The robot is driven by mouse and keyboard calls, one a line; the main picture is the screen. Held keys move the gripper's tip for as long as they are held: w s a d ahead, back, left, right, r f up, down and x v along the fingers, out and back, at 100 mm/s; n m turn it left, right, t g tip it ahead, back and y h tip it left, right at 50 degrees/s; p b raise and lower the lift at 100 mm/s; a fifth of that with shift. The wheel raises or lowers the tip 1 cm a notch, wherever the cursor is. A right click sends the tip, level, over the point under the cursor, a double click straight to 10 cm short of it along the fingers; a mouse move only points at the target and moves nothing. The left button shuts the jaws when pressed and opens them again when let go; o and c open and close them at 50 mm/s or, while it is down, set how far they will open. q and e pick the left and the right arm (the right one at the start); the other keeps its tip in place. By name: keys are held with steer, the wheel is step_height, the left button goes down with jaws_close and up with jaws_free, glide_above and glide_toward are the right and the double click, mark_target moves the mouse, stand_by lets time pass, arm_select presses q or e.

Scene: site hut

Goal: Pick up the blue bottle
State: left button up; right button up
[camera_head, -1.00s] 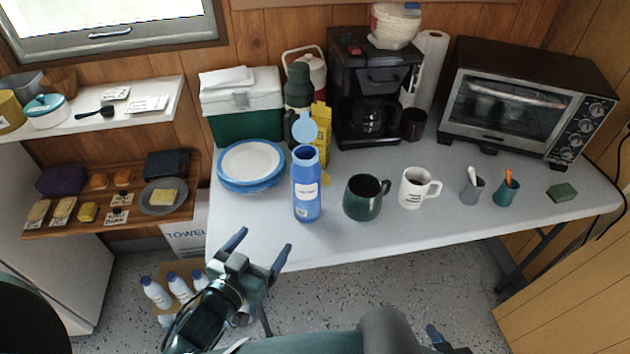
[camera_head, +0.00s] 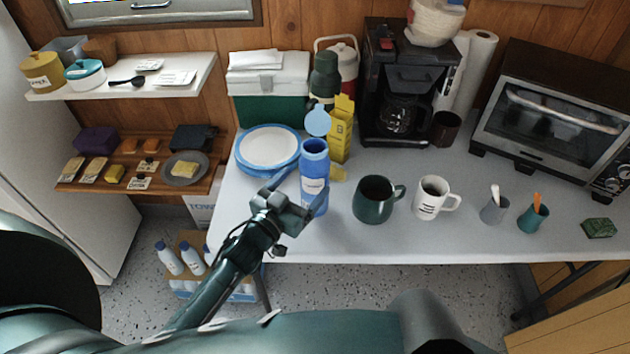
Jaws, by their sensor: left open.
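The blue bottle (camera_head: 314,158) stands upright near the front edge of the grey table, its round light-blue lid tipped open at the top and a white label on its front. My left gripper (camera_head: 306,190) is open at the bottle, with one blue finger on its left and the other in front of its lower right. The fingers hide part of the bottle's lower body. I cannot tell whether they touch it. My right gripper is not in view.
Blue-rimmed plates (camera_head: 268,148) lie left of the bottle. A yellow box (camera_head: 341,128) stands close behind it. A dark green mug (camera_head: 373,200) and a white mug (camera_head: 432,198) stand to its right. The table front (camera_head: 400,243) is clear.

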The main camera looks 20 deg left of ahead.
mark_target(319, 167)
arm_select(q)
steer(key=x, duration=0.7)
steer(key=shift+s+d+r, duration=0.1)
steer(key=shift+d, duration=0.1)
steer(key=shift+c, duration=0.5)
steer(key=c, duration=1.2)
